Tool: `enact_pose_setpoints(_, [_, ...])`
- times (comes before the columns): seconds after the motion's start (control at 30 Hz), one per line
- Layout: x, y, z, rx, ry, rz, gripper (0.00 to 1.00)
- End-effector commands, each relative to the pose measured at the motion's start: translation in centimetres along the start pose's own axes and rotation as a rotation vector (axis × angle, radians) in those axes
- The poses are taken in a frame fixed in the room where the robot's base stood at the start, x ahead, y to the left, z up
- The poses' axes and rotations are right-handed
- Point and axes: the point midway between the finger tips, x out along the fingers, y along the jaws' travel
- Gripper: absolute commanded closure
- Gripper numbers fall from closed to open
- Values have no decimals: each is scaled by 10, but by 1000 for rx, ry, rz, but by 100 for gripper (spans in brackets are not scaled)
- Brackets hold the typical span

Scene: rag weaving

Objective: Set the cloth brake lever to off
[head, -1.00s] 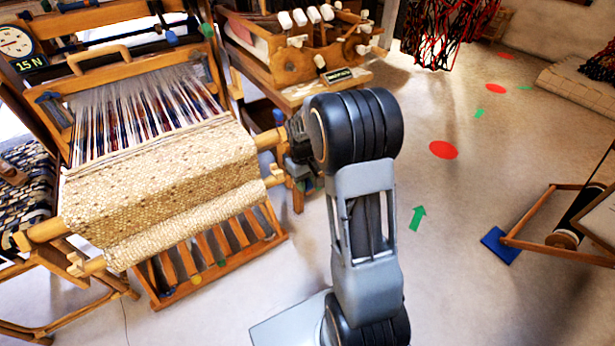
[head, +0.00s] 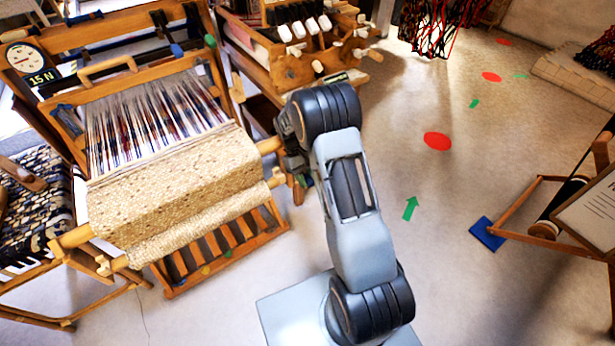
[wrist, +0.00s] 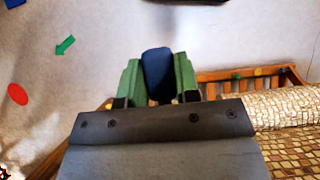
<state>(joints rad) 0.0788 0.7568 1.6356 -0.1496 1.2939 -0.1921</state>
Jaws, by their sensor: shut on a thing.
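The wrist view shows a dark blue lever grip (wrist: 158,72) between the green finger pads of my gripper (wrist: 157,80). My gripper is shut on it, with a pad against each side. I take this grip for the handle of the cloth brake lever; no off mark is readable. In the head view my gripper (head: 293,162) is at the right side of the loom, mostly hidden behind my arm. The loom's woven cream cloth (head: 175,190) is wound on the front beam just left of it. The lever's pivot and lower part are hidden.
A round dial reading 15 N (head: 22,58) is at the loom's upper left. A wooden bench device with white keys (head: 300,30) stands behind. Slatted treadles (head: 225,250) lie below the cloth. The floor to the right is open, with red spots and green arrows.

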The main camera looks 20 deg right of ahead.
Motion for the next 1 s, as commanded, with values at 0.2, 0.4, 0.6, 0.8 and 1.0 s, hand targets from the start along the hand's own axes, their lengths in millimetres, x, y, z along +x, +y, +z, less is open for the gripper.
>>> enact_pose_setpoints(0.2, [0,0,0,0,1,0,100])
enact_pose_setpoints(0.4, [0,0,0,0,2,0,60])
enact_pose_setpoints(0.6, [0,0,0,0,2,-1,45])
enact_pose_setpoints(0.8, [-1,0,0,1,2,-1,45])
enact_pose_setpoints(1.0, [-23,0,0,1,5,0,45])
